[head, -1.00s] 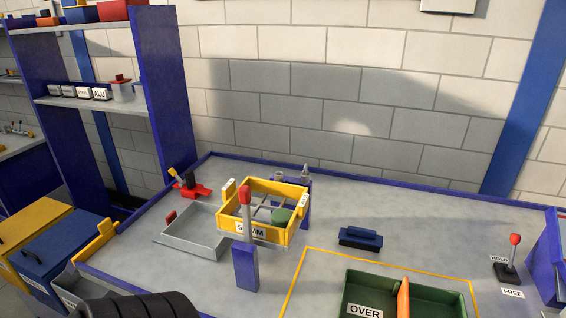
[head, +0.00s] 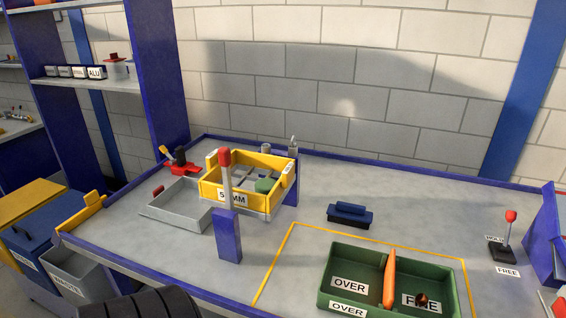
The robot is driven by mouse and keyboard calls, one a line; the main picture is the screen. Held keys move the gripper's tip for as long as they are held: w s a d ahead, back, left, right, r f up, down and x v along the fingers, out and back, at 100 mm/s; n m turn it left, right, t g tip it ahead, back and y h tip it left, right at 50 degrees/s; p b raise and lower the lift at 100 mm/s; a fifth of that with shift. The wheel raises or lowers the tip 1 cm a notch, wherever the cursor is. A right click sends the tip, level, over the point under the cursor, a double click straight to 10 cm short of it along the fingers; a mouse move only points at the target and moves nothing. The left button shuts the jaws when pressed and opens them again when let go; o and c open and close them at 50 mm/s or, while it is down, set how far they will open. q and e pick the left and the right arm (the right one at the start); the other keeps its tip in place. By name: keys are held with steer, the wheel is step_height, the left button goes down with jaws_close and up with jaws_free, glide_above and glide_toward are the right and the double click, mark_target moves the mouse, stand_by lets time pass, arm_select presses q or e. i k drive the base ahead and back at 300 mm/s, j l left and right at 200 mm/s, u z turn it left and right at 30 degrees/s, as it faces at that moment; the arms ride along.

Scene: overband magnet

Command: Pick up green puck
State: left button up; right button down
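The green puck (head: 265,185) sits inside the yellow sieve box (head: 240,202), near its right side. The box has a label ending in "MM" on its front. It is held above the table between blue posts (head: 228,236), and a red-tipped lever (head: 225,177) stands in front of it. Part of the puck is hidden by the box's front wall. A black ribbed part, probably of my own arm, shows at the bottom left edge. Neither gripper's fingers are in view.
A grey tray (head: 156,214) lies left of the sieve. A green two-part bin (head: 326,288) labelled OVER and FINE, with an orange divider (head: 389,278), stands at front right. A blue-handled brush or block (head: 350,215) lies behind it. A red-knobbed lever (head: 510,230) stands far right. Open tabletop lies between.

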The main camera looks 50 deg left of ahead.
mark_target(264, 186)
steer(key=l+u, duration=0.1)
steer(key=u, duration=0.25)
steer(key=l+u, duration=0.15)
steer(key=u, duration=0.25)
steer(key=l+u, duration=0.2)
steer(key=u, duration=0.15)
steer(key=i, duration=0.1)
